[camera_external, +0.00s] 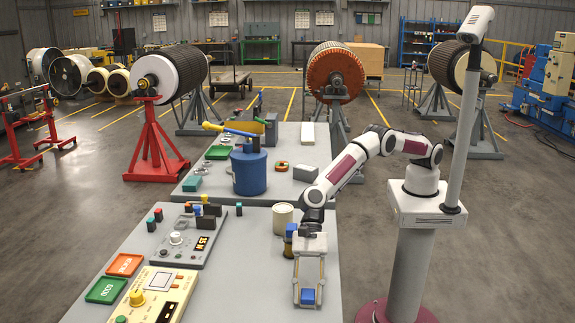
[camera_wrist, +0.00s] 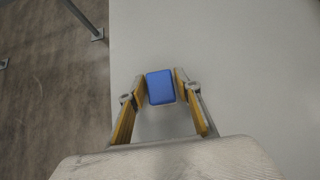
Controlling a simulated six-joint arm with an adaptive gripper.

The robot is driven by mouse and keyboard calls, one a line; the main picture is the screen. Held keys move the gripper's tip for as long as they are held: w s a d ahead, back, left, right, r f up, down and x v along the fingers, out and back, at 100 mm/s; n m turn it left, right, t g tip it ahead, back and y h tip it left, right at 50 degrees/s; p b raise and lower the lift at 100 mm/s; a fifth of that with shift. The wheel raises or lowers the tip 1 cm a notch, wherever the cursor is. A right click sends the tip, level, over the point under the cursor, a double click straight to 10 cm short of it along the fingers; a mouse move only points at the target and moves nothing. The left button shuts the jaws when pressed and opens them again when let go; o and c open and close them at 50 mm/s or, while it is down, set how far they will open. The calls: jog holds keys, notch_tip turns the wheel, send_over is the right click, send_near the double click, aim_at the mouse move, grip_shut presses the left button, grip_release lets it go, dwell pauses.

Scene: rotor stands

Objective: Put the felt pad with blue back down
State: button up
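The felt pad with blue (camera_external: 308,296) is a small block with a blue face, near the front right of the grey table. In the wrist view the blue pad (camera_wrist: 160,87) sits between my fingertips, with a thin pale edge along its bottom. My gripper (camera_external: 309,293) points down at the table's front right part. In the wrist view its yellow-lined fingers (camera_wrist: 161,88) lie against the left and right sides of the pad. I cannot tell exactly how high the pad is above the table.
A cream can (camera_external: 282,219) and a blue-and-yellow object (camera_external: 289,239) stand just behind my gripper. A grey control box (camera_external: 180,241), a yellowish instrument (camera_external: 155,299) and green and orange trays (camera_external: 106,290) (camera_external: 125,264) are to the left. The table (camera_wrist: 225,65) around the pad is clear.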

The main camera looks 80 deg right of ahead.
dwell(0.4)
jog(key=shift+r, duration=0.2)
jog(key=shift+v, duration=6)
